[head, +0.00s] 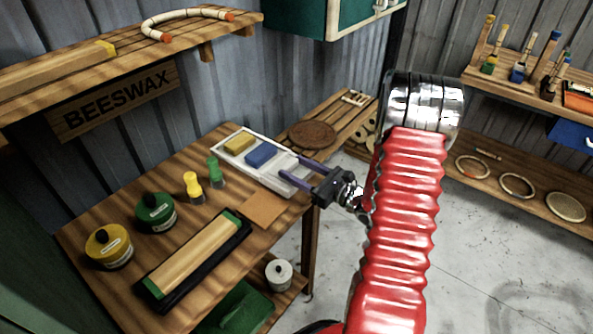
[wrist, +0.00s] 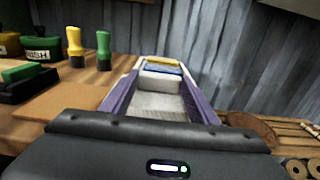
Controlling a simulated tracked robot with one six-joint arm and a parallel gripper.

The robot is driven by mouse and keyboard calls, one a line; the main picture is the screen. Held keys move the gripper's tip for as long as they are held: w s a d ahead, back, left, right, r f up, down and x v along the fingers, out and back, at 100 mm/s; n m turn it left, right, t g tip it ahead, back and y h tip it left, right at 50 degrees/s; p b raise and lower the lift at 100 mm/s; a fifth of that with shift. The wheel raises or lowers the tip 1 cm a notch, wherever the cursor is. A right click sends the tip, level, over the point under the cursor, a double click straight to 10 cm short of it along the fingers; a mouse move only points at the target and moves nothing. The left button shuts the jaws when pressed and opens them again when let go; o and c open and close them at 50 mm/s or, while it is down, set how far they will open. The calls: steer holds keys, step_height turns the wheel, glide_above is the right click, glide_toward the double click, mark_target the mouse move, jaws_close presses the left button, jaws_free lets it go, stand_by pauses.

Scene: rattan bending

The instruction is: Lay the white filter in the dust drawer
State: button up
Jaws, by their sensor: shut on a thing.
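A white tray (head: 256,180) lies at the back right of the wooden workbench. It holds a yellow block (head: 240,144), a blue block (head: 260,154) and, at its near right end, a white block (head: 284,163) that looks like the white filter. My gripper (head: 290,166) reaches over this end of the tray with its purple fingers shut on the white block. In the wrist view the white block (wrist: 160,82) sits between the fingertips, in line with the blue and yellow blocks. I cannot tell whether it is lifted.
A brown sheet (head: 263,209) lies nearby. A blue box-like thing (head: 573,136) shows below the right shelf. The floor between is open.

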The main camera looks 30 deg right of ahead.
steer(key=shift+f, duration=0.2)
steer(key=o, duration=1.1)
steer(key=shift+f, duration=0.1)
steer(key=shift+c, duration=0.2)
steer(key=v, duration=1.2)
steer(key=shift+w, duration=0.1)
